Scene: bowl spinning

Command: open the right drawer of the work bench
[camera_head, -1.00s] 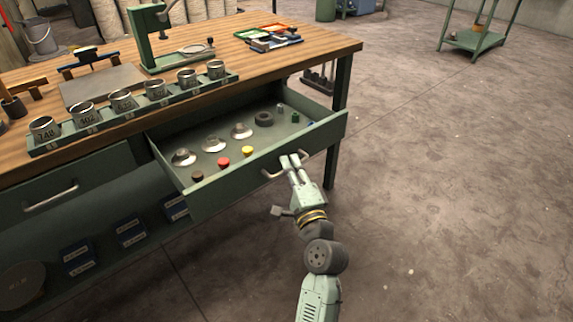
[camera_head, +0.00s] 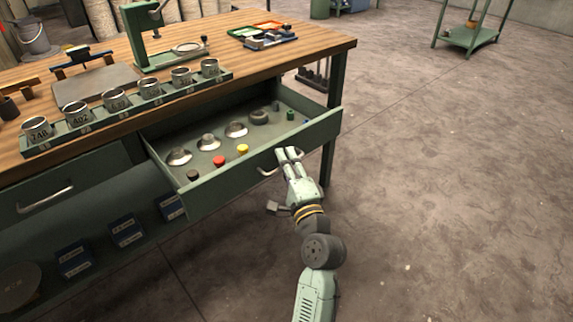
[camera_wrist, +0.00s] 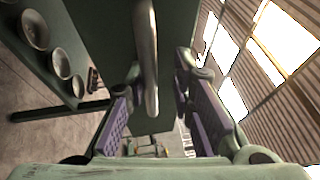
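The right drawer (camera_head: 268,170) of the work bench (camera_head: 300,50) is pulled well out, and its inside shows. Its metal handle (camera_head: 265,172) is on the drawer front, partly hidden by my gripper (camera_head: 288,153). In the wrist view the handle (camera_wrist: 148,60) stands as a pale bar between the two purple-padded fingers of my gripper (camera_wrist: 158,75). The fingers are apart, with a gap visible on the right side of the handle.
The drawer holds several metal pieces, a dark ring (camera_head: 258,117), and red (camera_head: 218,160) and yellow (camera_head: 243,149) knobs. A rack of metal cups (camera_head: 115,100) lines the bench edge. The left drawer (camera_head: 75,185) is shut.

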